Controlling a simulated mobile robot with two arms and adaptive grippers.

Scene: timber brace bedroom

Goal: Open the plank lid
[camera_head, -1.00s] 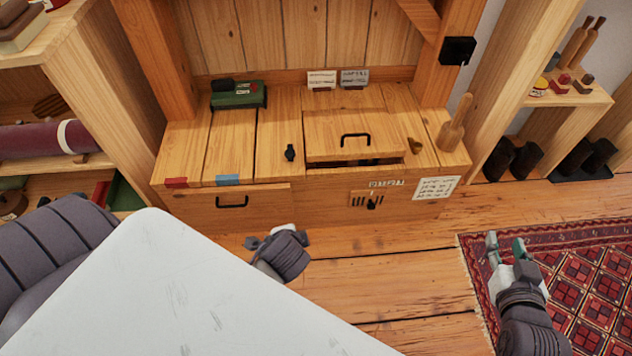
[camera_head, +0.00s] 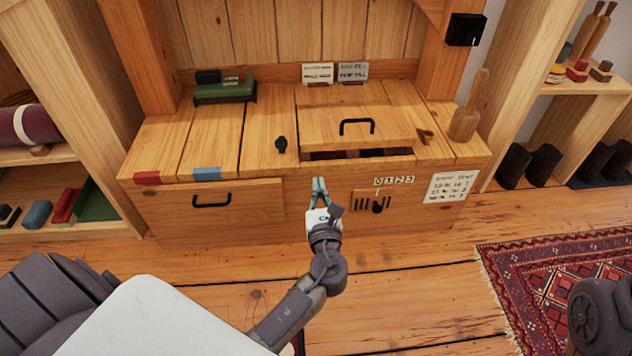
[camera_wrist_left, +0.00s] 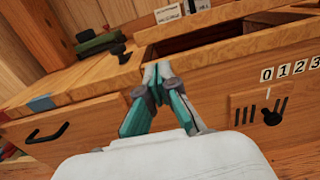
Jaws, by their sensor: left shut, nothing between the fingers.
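The plank lid (camera_head: 340,122) is a wooden board with a black bar handle (camera_head: 357,127), set in the top of the wooden bench. A dark gap (camera_head: 345,155) shows along its front edge. In the left wrist view the dark opening (camera_wrist_left: 215,36) lies just beyond the fingertips. My left gripper (camera_head: 319,184) is shut and empty, pointing up in front of the bench's front panel, below the gap. The teal fingers (camera_wrist_left: 157,78) meet at the tips in the wrist view. I cannot tell whether they touch the bench edge. My right gripper is out of view.
On the bench front are a slotted latch plate (camera_head: 374,203) under a 0-1-2-3 label and a drawer handle (camera_head: 212,201). A black knob (camera_head: 281,144), a green box (camera_head: 225,91) and a wooden mallet (camera_head: 467,108) stand on top. A patterned rug (camera_head: 545,275) lies right.

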